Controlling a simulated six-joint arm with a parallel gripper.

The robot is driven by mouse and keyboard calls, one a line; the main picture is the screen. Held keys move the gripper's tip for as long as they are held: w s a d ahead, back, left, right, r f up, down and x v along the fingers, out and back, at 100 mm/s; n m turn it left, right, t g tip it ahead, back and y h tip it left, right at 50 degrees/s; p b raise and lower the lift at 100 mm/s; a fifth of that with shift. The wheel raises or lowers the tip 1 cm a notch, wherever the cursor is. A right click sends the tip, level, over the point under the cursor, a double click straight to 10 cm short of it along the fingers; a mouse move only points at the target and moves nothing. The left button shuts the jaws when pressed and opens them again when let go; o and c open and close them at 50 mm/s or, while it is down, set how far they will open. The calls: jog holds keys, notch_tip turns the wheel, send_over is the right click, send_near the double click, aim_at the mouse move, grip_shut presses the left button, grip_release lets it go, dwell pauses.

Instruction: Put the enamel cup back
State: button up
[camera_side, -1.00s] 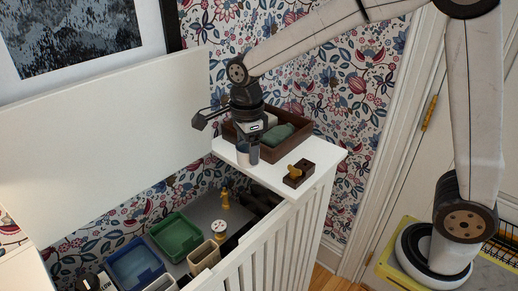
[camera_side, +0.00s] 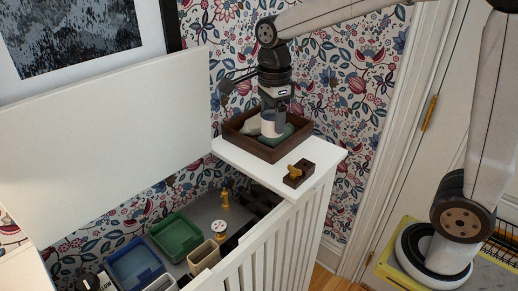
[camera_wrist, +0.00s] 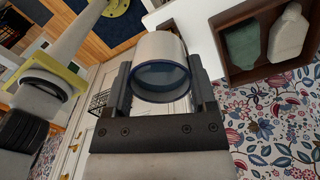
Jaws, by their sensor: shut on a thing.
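The enamel cup (camera_wrist: 160,48) is white with a dark blue rim, and its mouth faces the camera in the wrist view. My gripper (camera_wrist: 161,90) is shut on the cup, one finger on each side. In the wrist view the tray (camera_wrist: 240,76) lies to the right of the cup.
The tray holds a green item (camera_wrist: 243,45) and a pale item (camera_wrist: 288,33). A small wooden block with a yellow knob (camera_side: 298,173) stands on the white ledge (camera_side: 240,158). Below left, an open chest holds a green bin (camera_side: 175,236) and a blue bin (camera_side: 135,264).

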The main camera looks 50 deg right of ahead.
jog(key=s+d, duration=1.4)
notch_tip(320, 180, down, 6)
jog(key=shift+w+r, duration=0.15)
jog(key=shift+r, duration=0.1)
jog(key=shift+w, duration=0.1)
jog(key=w+d+f, duration=0.1)
jog(key=w+f, duration=0.1)
jog(key=w, duration=0.1)
jog(key=w+d+f, duration=0.1)
jog(key=w+f, duration=0.2)
jog(key=w, duration=0.1)
jog(key=w+d+f, duration=0.2)
jog(key=w, duration=0.2)
jog(key=shift+w+f, duration=0.1)
jog(key=shift+f, duration=0.25)
jog(key=shift+w+d+f, duration=0.2)
jog(key=shift+w+f, duration=0.45)
jog(key=shift+f, duration=0.15)
jog(key=shift+w+f, duration=0.1)
